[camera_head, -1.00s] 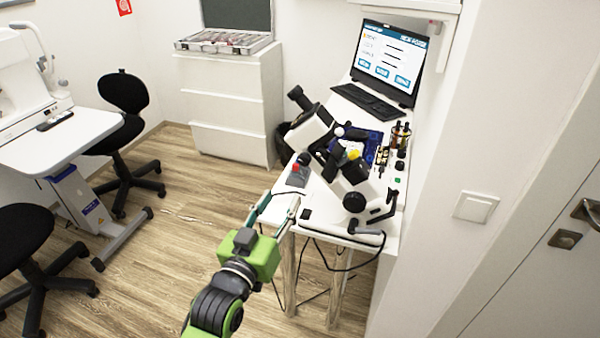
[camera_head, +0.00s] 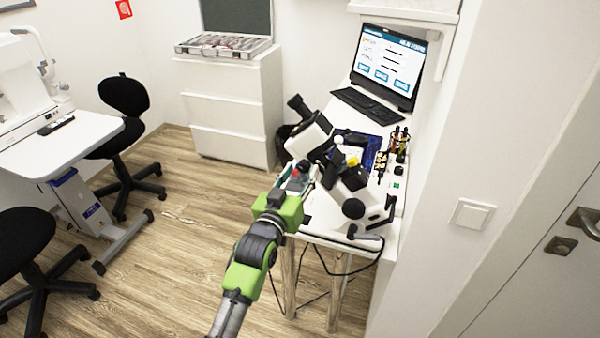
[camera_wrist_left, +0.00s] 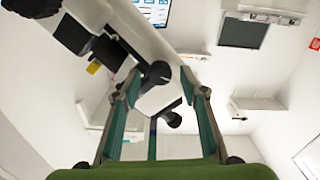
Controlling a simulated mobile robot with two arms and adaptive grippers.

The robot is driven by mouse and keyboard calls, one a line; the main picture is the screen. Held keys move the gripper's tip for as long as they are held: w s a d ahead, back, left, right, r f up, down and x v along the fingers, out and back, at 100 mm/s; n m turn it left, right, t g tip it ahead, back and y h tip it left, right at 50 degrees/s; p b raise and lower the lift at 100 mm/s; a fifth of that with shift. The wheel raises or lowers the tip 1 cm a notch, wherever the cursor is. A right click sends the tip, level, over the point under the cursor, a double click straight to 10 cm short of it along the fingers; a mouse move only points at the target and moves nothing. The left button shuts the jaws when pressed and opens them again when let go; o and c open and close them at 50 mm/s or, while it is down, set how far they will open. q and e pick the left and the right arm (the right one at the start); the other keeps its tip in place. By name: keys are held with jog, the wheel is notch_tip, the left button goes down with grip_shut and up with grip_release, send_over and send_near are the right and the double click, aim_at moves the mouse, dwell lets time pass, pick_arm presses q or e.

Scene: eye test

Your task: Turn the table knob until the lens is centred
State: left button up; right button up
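A white and black optical instrument (camera_head: 312,137) with a tilted black eyepiece stands on the white table (camera_head: 318,225). It has a large black knob (camera_head: 353,208), a yellow cap (camera_head: 352,162) and a black lever near its front. I cannot tell which is the table knob, and the lens does not show clearly.
White drawers (camera_head: 231,105), black chairs (camera_head: 125,100) and another white table (camera_head: 70,145) are at left. Cables hang under the table front. Floor between is clear.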

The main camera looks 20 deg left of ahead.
pick_arm(q)
jog(key=c, duration=1.1)
jog(key=shift+r+m+p, duration=0.15)
jog(key=shift+m+p, duration=0.15)
jog(key=shift+p, duration=0.15)
jog(key=shift+m+p, duration=0.4)
jog(key=shift+m, duration=0.3)
jog(key=o, duration=1.1)
jog(key=s, duration=1.2)
jog(key=shift+a, duration=0.2)
